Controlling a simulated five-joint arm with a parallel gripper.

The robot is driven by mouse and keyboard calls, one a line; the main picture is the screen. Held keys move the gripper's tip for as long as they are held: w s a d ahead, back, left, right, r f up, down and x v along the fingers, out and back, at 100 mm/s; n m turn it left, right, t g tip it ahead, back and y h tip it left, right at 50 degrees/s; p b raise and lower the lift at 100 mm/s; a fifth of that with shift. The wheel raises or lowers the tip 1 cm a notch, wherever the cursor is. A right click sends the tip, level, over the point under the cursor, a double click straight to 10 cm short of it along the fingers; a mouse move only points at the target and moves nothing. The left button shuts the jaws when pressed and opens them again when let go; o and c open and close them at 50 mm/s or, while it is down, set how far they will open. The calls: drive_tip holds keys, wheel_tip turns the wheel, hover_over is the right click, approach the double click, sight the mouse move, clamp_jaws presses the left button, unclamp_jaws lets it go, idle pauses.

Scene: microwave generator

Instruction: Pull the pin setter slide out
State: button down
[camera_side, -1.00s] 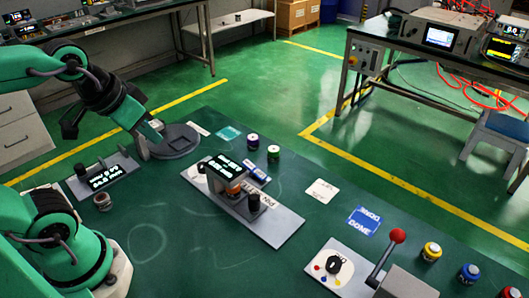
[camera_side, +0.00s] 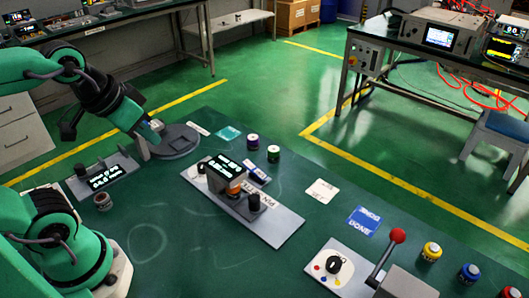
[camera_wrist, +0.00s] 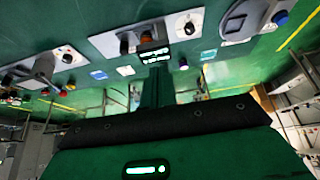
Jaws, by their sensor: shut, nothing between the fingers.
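The pin setter is a grey plate (camera_side: 287,226) in the middle of the bench, with lettering along it. A dark block with a lit display (camera_side: 224,166) stands over its far left part. An orange part (camera_side: 233,188) and a black knob (camera_side: 253,202) show beside the block. The wrist view shows the plate (camera_wrist: 104,43) and display (camera_wrist: 153,56) beyond the fingers. My gripper (camera_side: 148,132) is up at the left, well apart from the pin setter. It is shut and empty, and its fingers (camera_wrist: 156,72) show in the wrist view. The slide's exact position is too small to tell.
A round grey fixture (camera_side: 179,143) stands close to my gripper. A small display box (camera_side: 102,175) is at the left. A lever with a red ball (camera_side: 398,236) is at the front right. Small jars (camera_side: 273,154) stand behind the pin setter. Bench around them is mostly clear.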

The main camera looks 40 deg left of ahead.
drive_tip(key=c, duration=1.3)
unclamp_jaws()
drive_tip(key=shift+w, duration=0.15)
drive_tip(key=shift+o, duration=0.8)
drive_tip(key=shift+w+d, duration=0.25)
drive_tip(key=shift+w, duration=0.25)
drive_tip(key=n+g, duration=0.2)
drive_tip(key=g, duration=0.3)
hover_over(254, 196)
drive_tip(key=f, duration=1.3)
drive_tip(key=shift+s+a, duration=0.2)
drive_tip(key=shift+a, duration=0.05)
drive_tip(key=shift+w+d+f+n+g, duration=0.2)
drive_tip(key=shift+d+f+n+g, duration=0.1)
drive_tip(key=shift+f, duration=0.15)
drive_tip(key=shift+f, duration=3.9)
